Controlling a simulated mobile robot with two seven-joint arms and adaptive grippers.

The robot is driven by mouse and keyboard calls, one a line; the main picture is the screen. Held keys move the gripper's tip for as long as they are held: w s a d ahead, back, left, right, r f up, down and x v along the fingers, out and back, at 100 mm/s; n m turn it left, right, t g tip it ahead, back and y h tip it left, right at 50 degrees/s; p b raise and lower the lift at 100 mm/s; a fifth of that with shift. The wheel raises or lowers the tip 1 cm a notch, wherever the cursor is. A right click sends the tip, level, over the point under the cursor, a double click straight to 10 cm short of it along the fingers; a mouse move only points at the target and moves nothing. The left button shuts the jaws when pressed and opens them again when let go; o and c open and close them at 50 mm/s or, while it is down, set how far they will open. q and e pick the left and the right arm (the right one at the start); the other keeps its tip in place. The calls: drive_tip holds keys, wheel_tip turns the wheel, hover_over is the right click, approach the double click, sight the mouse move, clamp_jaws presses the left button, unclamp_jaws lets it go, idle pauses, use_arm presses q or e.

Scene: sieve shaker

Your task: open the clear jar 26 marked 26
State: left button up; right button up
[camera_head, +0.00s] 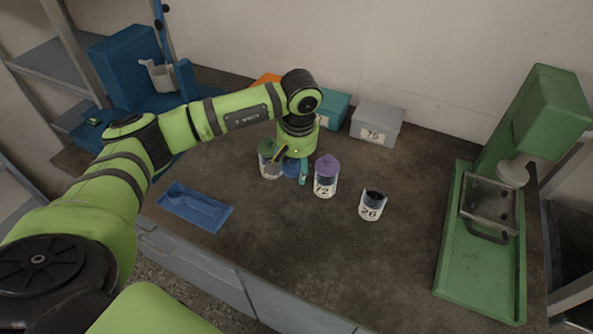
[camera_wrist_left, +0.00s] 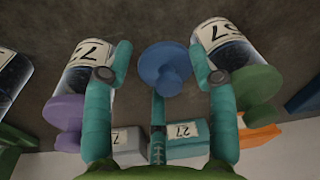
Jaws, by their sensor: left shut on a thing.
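The clear jar 26 (camera_head: 371,207) stands upright on the table, right of the purple-lidded jar. Its dark top shows no lid on it, and its label reads 26. My left gripper (camera_head: 292,170) is to the left of jar 26, pointing down between two other jars. It is shut on a blue round lid with a knob (camera_head: 290,169). The blue lid also shows between the teal fingers in the left wrist view (camera_wrist_left: 165,68). I cannot tell whether the lid touches the table. My right gripper is not in view.
A purple-lidded jar (camera_head: 325,180) and a green-lidded jar (camera_head: 268,165) stand close beside the left gripper. Teal (camera_head: 333,108) and grey (camera_head: 377,123) boxes stand behind. A blue tray (camera_head: 195,207) lies left; a green press (camera_head: 480,230) stands right. The front middle table is clear.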

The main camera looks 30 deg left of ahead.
sight(296, 170)
use_arm(q)
wheel_tip(296, 170, down, 3)
drive_tip(key=shift+f, duration=0.1)
drive_tip(key=shift+f, duration=0.1)
drive_tip(key=shift+f, duration=0.1)
drive_tip(key=o, duration=1.3)
